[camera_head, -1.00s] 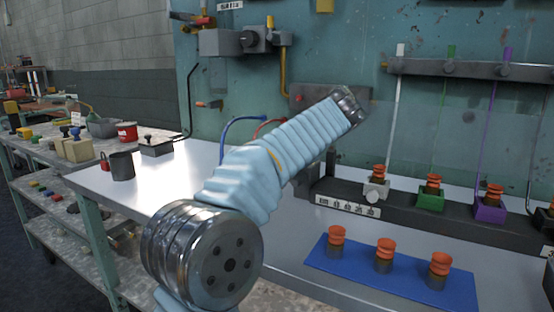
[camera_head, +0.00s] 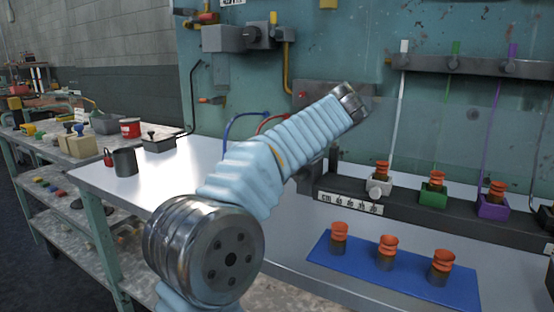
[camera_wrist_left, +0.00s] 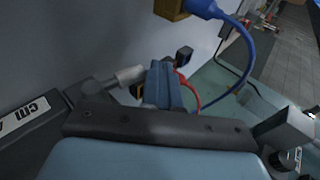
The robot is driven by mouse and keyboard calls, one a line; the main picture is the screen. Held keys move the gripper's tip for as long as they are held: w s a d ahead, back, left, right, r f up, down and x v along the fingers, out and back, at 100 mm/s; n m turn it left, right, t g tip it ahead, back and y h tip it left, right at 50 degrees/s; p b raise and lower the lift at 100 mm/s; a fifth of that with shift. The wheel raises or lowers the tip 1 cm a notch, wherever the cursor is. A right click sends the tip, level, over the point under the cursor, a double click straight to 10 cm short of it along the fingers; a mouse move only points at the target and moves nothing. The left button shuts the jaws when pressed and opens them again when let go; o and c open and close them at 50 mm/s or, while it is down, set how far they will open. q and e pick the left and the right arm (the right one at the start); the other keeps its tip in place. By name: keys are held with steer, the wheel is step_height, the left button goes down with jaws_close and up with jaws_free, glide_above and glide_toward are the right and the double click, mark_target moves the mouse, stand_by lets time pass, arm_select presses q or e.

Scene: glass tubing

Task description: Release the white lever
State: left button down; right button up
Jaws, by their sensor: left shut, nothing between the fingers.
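The thin white rod (camera_head: 399,105) rises upright from a small white block (camera_head: 380,188) to the dark wall rail in the head view. I cannot tell which white part is the lever. My left arm reaches toward the back panel, and its own wrist hides the gripper in the head view. In the left wrist view my left gripper (camera_wrist_left: 163,70) appears as blue-grey fingers close together, shut and empty. A pale cylinder (camera_wrist_left: 129,75) shows just left of the fingers; whether they touch is unclear. My right gripper is in neither view.
Green (camera_head: 433,195) and purple (camera_head: 493,207) blocks stand right of the white one on a dark base. A blue mat (camera_head: 328,254) with orange-topped fittings lies in front. Blue (camera_wrist_left: 246,55) and red (camera_wrist_left: 193,96) hoses run near the gripper. The bench's left part is mostly clear.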

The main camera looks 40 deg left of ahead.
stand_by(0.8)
arm_select(q)
step_height(320, 180, up, 2)
steer(key=p, duration=0.2)
steer(key=shift+d+r+p, duration=0.15)
steer(key=shift+p, duration=0.25)
step_height(320, 180, up, 11)
steer(key=s, duration=0.2)
steer(key=shift+s+a, duration=0.2)
steer(key=shift+s, duration=0.15)
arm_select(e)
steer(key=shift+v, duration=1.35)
arm_select(q)
steer(key=shift+r, duration=0.1)
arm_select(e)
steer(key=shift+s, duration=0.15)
